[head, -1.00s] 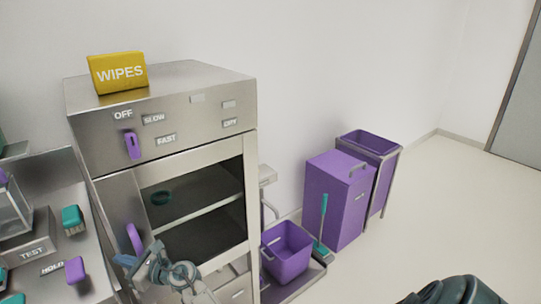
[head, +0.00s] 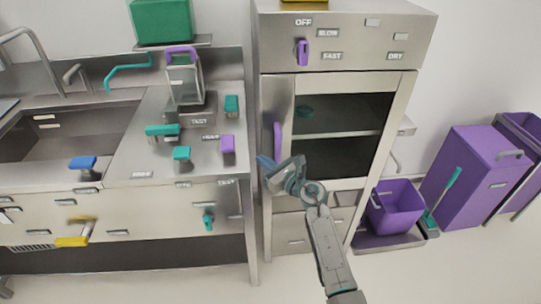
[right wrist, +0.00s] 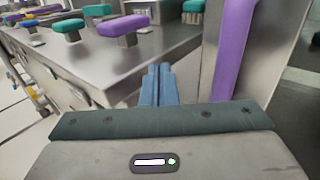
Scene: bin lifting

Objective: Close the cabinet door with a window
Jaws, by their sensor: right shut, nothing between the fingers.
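The cabinet door with a window (head: 398,110) is on the steel cabinet in the head view. Its dark window shows shelves behind it, and it looks about flush with the cabinet front; I cannot tell if a small gap is left. Its purple upright handle (head: 277,140) is on the left side. It also shows at the right of the right wrist view (right wrist: 234,45). My right gripper (head: 266,163) is shut and empty, near the handle's lower end. In the right wrist view its blue fingers (right wrist: 157,82) are together, left of the handle. My left gripper is not in view.
A steel counter (head: 130,160) with purple, teal and blue knobs stands left of the cabinet. A purple bucket (head: 400,208) and purple bins (head: 475,180) stand at the right. A purple rotary knob (head: 302,52) is above the door. The floor in front is clear.

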